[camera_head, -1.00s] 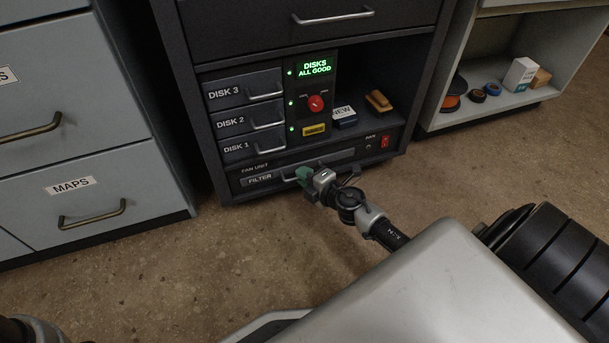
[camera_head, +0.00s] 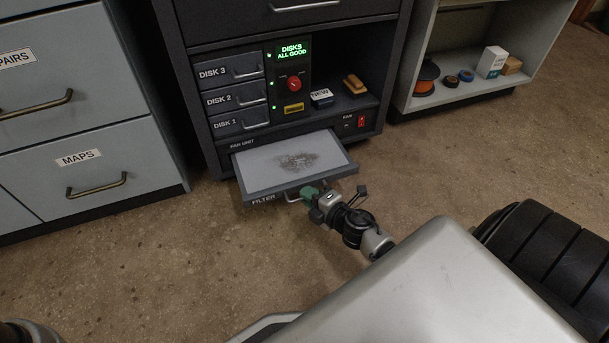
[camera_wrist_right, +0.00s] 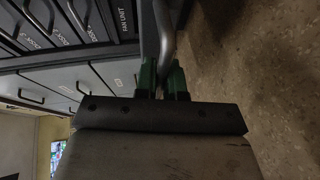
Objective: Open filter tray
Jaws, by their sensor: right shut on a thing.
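The filter tray (camera_head: 262,180) is pulled out from the fan unit at the bottom of the dark cabinet. A pale filter sheet (camera_head: 330,163) with a dark dusty patch lies in it. My right gripper (camera_head: 309,193) is at the tray's front, shut on its handle (camera_head: 292,197). In the right wrist view the green fingertips (camera_wrist_right: 162,78) are on either side of the metal handle bar (camera_wrist_right: 166,40). My left gripper is not in view; only a bit of dark and grey arm shows at the bottom left corner.
Above the tray are drawers labelled DISK 1 to DISK 3 (camera_head: 232,98), a green-lit display (camera_head: 292,50) and a red knob (camera_head: 294,84). A red fan switch (camera_head: 361,121) is at the right. A MAPS drawer (camera_head: 95,180) stands left. Floor in front is clear.

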